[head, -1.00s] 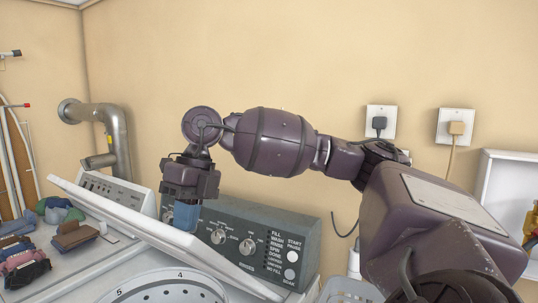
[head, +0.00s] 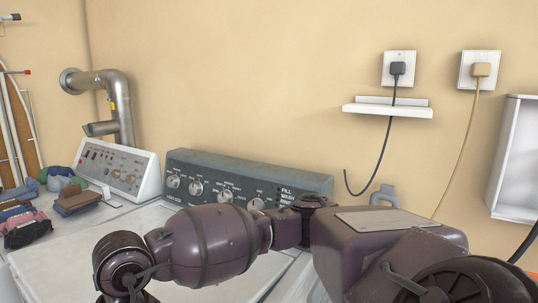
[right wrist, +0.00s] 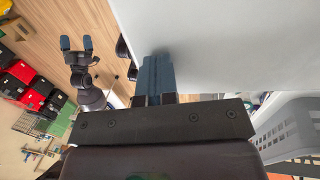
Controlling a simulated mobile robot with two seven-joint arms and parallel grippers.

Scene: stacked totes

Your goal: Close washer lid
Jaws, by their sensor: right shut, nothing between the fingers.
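The washer has a dark grey control panel (head: 230,183) with several knobs. Its white lid (head: 75,262) lies down, looking flat with the top, and no drum opening shows. My right arm crosses in front of the lid in the head view, and its gripper is out of sight below that frame. In the right wrist view my right gripper (right wrist: 156,64) is shut and empty, its blue fingertips against or very close to a white surface. My left gripper (right wrist: 76,43) shows there too, open and empty, away from the washer.
A second machine with a white panel (head: 118,168) stands to the left, with folded clothes (head: 75,200) on top. A metal duct (head: 118,105) runs on the wall behind. A small shelf (head: 388,110) and outlets are at right. A grey basket (right wrist: 290,125) is beside the washer.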

